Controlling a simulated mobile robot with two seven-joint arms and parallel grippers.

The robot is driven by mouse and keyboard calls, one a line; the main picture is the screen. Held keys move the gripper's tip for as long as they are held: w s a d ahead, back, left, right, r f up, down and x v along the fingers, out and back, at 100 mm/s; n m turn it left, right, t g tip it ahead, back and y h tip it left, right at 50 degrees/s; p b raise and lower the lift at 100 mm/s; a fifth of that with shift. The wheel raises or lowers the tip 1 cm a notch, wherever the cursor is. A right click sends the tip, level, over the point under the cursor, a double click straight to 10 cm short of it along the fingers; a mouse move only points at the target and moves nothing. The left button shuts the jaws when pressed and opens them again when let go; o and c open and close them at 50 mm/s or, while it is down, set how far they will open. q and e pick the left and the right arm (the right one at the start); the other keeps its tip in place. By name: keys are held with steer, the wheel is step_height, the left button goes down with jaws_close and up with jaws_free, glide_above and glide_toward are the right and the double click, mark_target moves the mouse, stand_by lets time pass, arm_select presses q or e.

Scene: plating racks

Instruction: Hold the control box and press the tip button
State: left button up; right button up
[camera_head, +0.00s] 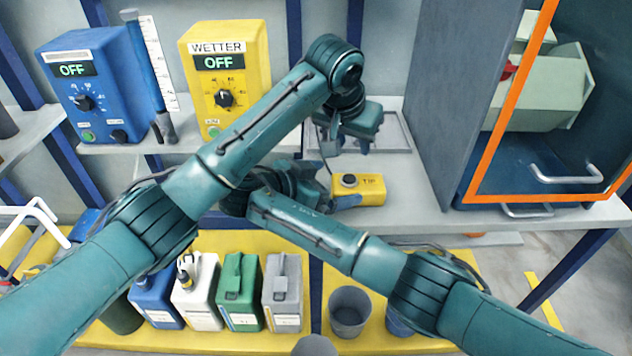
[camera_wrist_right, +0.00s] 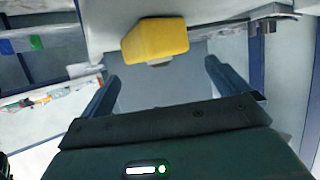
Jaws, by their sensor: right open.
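The yellow control box (camera_head: 372,190), marked TIP, sits at the front edge of the grey bench. Its dark round tip button (camera_head: 349,181) is on top, near its left end. My right gripper (camera_head: 336,187) is at the left end of the box, partly hidden by my arm. In the right wrist view the box (camera_wrist_right: 155,40) lies ahead of the open fingers (camera_wrist_right: 160,75), with nothing held between them. My left gripper (camera_head: 346,146) is above and behind the button, pointing down, with its fingers apart and empty.
A flat grey tray (camera_head: 398,133) lies behind the box. A blue OFF unit (camera_head: 95,75) and a yellow WETTER unit (camera_head: 245,55) stand at left. An orange-framed cabinet (camera_head: 510,100) stands at right. Several jugs (camera_head: 238,290) and a grey bucket (camera_head: 349,312) are below.

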mark_target(349, 179)
steer(key=shift+x, duration=1.45)
steer(key=c, duration=0.4)
stand_by(0.3)
steer(key=c, duration=1)
steer(key=shift+c, duration=0.2)
stand_by(0.3)
arm_select(q)
jaws_close()
stand_by(1.5)
